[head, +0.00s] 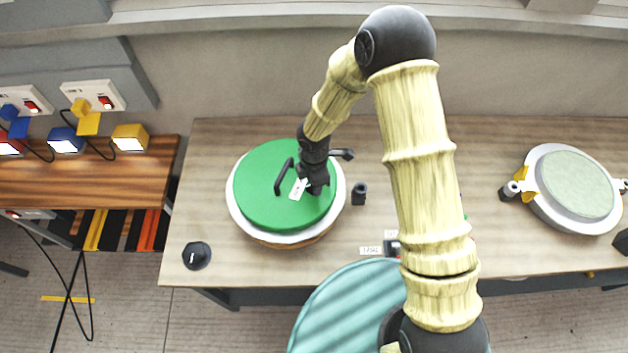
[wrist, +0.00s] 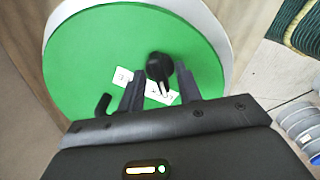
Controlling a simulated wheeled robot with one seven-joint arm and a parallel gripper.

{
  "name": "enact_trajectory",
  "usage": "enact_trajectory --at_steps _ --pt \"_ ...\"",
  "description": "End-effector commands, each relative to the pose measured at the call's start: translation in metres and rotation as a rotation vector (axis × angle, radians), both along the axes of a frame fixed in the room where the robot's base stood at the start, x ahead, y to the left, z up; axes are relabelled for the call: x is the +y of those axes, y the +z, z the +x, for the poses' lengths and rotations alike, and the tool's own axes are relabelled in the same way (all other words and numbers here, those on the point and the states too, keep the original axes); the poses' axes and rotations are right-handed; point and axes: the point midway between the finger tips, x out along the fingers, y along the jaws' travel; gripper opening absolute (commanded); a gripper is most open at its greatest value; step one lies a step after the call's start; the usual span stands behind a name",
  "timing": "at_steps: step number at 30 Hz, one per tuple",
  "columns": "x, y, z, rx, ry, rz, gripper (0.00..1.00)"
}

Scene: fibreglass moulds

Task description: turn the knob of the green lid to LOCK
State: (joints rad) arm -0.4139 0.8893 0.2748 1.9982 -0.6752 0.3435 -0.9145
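The green lid (head: 262,200) lies on a round white-rimmed mould at the left of the table; it fills much of the wrist view (wrist: 85,60). Its black knob (wrist: 159,66) stands near white labels (wrist: 160,94), whose lettering I cannot read. In the head view my gripper hides the knob. My gripper (head: 318,187) points down over the lid's right part. In the wrist view its two fingers (wrist: 160,71) are apart, with the knob between or just beyond their tips; I cannot tell if they touch it.
A black bar handle (head: 283,177) rises from the lid left of my gripper, and a similar dark bar (head: 343,154) shows right of it. A black cylinder (head: 359,193) stands right of the mould, and a black round piece (head: 197,255) lies front left. Another round mould (head: 570,185) is far right.

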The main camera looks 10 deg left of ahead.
Motion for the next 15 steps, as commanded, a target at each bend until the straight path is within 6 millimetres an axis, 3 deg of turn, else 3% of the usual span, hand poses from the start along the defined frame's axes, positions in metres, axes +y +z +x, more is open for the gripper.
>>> enact_trajectory --at_steps 8,15 --pt "0.0 0.002 0.0 0.0 -0.001 0.0 0.35" --pt "0.0 0.026 0.002 -0.003 -0.003 0.002 0.35"
